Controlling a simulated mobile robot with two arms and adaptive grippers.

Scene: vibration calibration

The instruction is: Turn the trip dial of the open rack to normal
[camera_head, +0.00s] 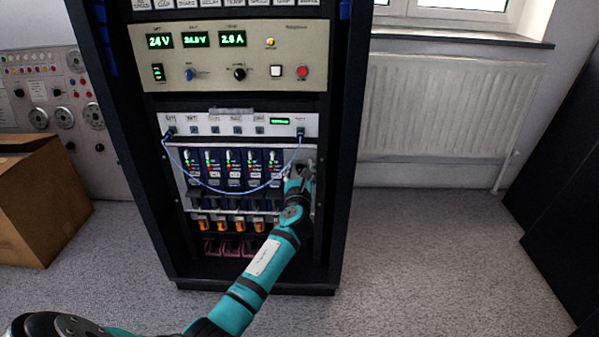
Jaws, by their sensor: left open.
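The open rack (155,225) is a tall dark cabinet in the middle of the head view. A row of blue-faced modules (232,170) sits in its lower half, with orange parts beneath. My left arm crosses from the lower left, and my left gripper (303,168) is at the right end of this module row, close to the panel. The gripper is open. Its fingers are small and partly hidden, and contact with the panel cannot be told. I cannot make out the trip dial; the gripper covers part of the panel there. My right gripper is not in view.
A blue cable (222,190) hangs in a loop across the modules from the white patch panel (238,125). Above is a beige unit (225,55) with green displays and knobs. A cardboard box (40,200) stands left. A radiator (440,105) is right, with clear floor before it.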

